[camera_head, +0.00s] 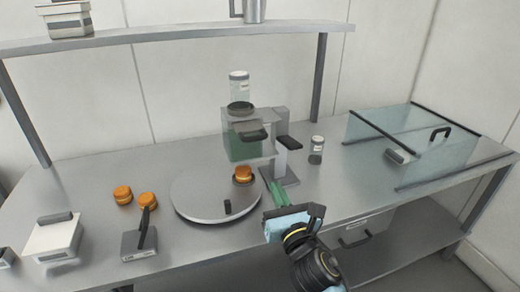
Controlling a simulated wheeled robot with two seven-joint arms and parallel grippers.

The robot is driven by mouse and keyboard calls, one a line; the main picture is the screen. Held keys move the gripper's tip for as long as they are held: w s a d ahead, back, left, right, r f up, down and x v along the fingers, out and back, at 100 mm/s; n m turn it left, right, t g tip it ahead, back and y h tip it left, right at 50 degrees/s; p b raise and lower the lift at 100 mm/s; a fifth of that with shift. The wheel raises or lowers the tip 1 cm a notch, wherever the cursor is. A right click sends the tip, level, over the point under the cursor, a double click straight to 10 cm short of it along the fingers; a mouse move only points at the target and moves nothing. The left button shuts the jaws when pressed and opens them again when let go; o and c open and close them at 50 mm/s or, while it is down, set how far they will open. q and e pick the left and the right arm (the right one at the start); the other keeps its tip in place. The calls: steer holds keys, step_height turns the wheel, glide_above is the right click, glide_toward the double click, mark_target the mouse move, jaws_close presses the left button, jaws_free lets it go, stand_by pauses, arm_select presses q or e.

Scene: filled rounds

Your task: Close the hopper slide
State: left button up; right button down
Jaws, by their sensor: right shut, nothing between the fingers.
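The hopper (242,148) stands at the back middle of the steel table, a clear box with green contents on a grey stand (281,165). A dark handle (256,134) sticks out at its front, and another dark tab (289,142) sits to its right. I cannot tell which one belongs to the slide, or how far the slide is out. My right gripper (277,188) is shut and empty, in front of and below the hopper near the stand's foot. My left gripper is out of view.
A round turntable (205,197) with an orange-brown round (243,174) lies below the hopper. Two more rounds (123,195) are left of it, near a black-handled press (140,243). A small jar (317,150) and a glass enclosure (455,160) stand to the right.

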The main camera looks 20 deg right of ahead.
steer(key=r, duration=0.2)
steer(key=p, duration=0.2)
glide_toward(257, 140)
steer(key=shift+n, duration=0.3)
steer(key=w, duration=0.4)
steer(key=w+r, duration=0.1)
steer(key=w, duration=0.2)
steer(key=shift+a, duration=0.15)
steer(key=shift+f, duration=0.1)
